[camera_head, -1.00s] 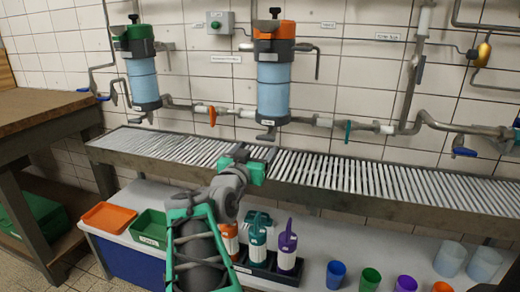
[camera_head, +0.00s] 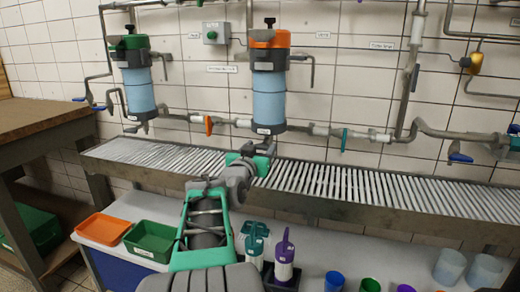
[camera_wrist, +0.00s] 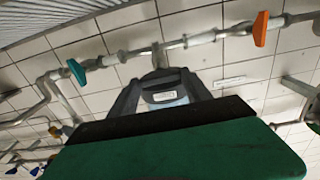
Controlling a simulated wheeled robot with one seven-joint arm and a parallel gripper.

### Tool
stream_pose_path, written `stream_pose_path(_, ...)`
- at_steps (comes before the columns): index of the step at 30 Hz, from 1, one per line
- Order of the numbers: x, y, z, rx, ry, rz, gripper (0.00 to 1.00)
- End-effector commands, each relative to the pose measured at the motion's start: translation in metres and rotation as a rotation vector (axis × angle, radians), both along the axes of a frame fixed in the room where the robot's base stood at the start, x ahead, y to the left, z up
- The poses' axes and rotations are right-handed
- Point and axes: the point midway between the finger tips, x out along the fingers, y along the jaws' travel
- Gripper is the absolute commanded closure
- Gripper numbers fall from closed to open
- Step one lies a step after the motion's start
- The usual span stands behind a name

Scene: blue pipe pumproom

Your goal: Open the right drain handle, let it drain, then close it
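The right filter housing (camera_head: 269,90), with an orange top and light blue body, hangs on the tiled wall above the slatted drain trough. My gripper (camera_head: 264,148) is just below its grey bottom end. In the wrist view my two dark fingers (camera_wrist: 162,93) stand apart, with the labelled housing bottom (camera_wrist: 164,97) showing between and beyond them. I cannot tell whether they touch anything. The right drain handle is not clearly visible; my gripper and the housing bottom obscure that spot. No running water shows.
The left filter housing (camera_head: 138,85) has a green top. An orange valve handle (camera_head: 208,125) and a teal one (camera_head: 344,139) sit on the pipe either side of the right housing. The slatted trough (camera_head: 370,188) runs below. Bins, bottles and cups stand on the lower shelf.

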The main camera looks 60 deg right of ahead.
Motion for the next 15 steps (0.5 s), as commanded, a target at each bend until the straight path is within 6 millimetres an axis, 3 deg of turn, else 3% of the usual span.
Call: stream_pose_path(15,0.0001,0.0003,-0.0003,0.0,0.0,0.0,0.86)
